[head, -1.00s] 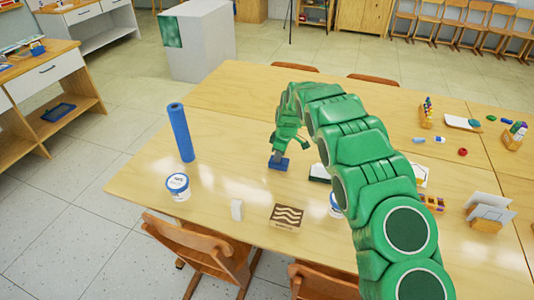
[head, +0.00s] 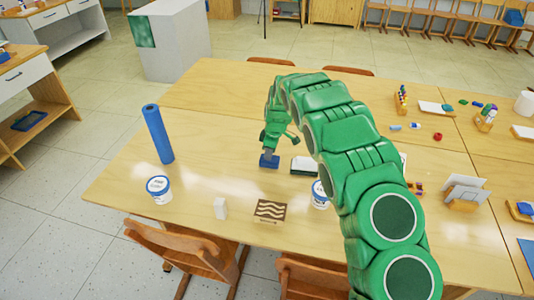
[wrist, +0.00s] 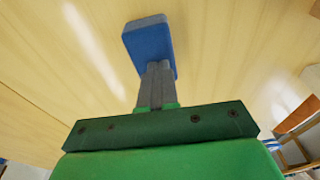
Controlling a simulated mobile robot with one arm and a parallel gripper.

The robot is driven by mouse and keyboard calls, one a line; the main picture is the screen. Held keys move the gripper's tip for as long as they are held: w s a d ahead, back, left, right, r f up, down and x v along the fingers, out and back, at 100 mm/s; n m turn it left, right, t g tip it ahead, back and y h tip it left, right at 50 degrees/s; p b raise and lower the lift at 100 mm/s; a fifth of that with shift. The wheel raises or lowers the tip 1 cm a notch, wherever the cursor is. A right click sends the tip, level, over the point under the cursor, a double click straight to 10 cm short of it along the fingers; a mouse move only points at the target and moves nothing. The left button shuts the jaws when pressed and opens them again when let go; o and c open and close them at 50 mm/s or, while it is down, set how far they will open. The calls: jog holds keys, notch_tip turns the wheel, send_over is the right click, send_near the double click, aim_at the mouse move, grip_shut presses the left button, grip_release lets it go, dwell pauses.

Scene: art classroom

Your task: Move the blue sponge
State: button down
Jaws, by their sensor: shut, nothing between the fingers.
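The blue sponge (head: 268,161) lies on the light wooden table (head: 215,150), near the table's middle in the head view. It also shows in the wrist view (wrist: 149,42) as a blue block at the tips of my fingers. My gripper (head: 270,152) points down at the sponge from above. Its two grey fingers are shut together with nothing between them (wrist: 155,75). The fingertips overlap the sponge's edge in the wrist view; whether they touch it, I cannot tell.
Another tub (head: 320,194) is partly behind my arm.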

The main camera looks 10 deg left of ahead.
jog(key=shift+a+r, duration=0.1)
jog(key=shift+r, duration=0.3)
jog(key=s+d+r+m+h, duration=0.1)
jog(key=s+d+r+m, duration=0.15)
jog(key=d+r, duration=0.55)
jog(key=s+d+r+m, duration=0.2)
jog(key=s+d+r, duration=0.2)
jog(key=d+r, duration=0.4)
jog(key=s+d+r+m+h, duration=0.1)
jog(key=s+d+r+m, duration=0.4)
jog(key=s+d+r, duration=0.5)
jog(key=s+d+m, duration=0.2)
jog(key=s, duration=1)
jog(key=s+d+r+m+g, duration=0.1)
jog(key=s+d+m, duration=0.2)
jog(key=s, duration=0.8)
jog(key=s+d+r+m, duration=0.1)
jog(key=s+d+m, duration=0.2)
jog(key=s, duration=0.9)
jog(key=shift+s+g, duration=0.3)
jog(key=shift+s, duration=0.05)
